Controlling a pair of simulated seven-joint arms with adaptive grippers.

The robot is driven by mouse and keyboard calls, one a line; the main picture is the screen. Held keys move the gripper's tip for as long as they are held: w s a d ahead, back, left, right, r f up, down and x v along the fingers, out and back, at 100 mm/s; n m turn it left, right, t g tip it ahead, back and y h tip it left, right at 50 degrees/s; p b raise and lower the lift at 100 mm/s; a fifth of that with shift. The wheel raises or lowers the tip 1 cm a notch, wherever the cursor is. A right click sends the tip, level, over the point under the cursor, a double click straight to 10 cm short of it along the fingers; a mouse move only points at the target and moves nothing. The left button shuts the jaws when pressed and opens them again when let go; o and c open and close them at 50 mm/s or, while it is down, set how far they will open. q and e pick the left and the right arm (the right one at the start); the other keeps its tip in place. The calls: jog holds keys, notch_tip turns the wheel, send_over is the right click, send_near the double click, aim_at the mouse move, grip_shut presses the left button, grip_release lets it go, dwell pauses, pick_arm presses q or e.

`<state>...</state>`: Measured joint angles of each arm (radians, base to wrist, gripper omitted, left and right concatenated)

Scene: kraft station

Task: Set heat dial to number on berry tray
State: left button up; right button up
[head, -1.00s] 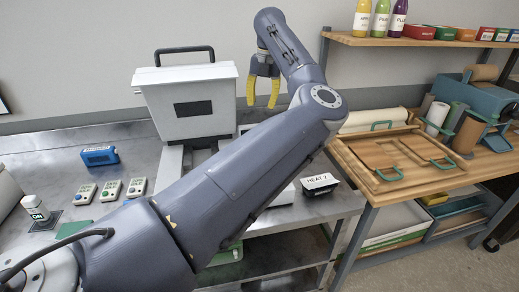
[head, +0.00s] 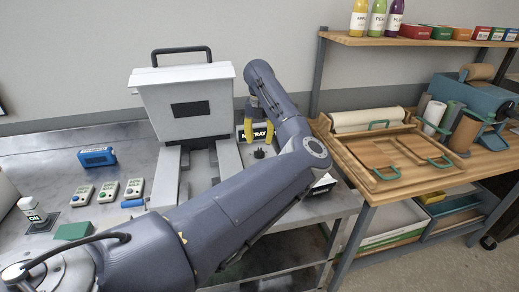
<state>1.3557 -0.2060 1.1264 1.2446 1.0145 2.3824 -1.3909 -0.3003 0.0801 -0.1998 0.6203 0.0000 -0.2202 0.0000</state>
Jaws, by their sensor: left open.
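My left gripper (head: 258,138) has yellow fingers and is open, pointing down, to the right of the white lidded machine. A small dark knob (head: 260,153), which looks like the heat dial, sits just below the fingertips; I cannot tell whether they touch it. Its setting is too small to read. A black-framed sign ending in "TRAY" (head: 260,132) shows behind and between the fingers, partly hidden. A white tray or card (head: 323,184) at the bench's right edge is mostly covered by my left arm, with its lettering hidden. My right gripper is not in view.
The white machine (head: 187,103) with a black handle stands at the back. A wooden bench (head: 400,165) with rolls and trays stands right.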

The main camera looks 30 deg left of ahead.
aim_at(260, 149)
pick_arm(q)
jog(key=shift+f, duration=2.4)
jog(key=shift+c, duration=0.5)
grip_shut()
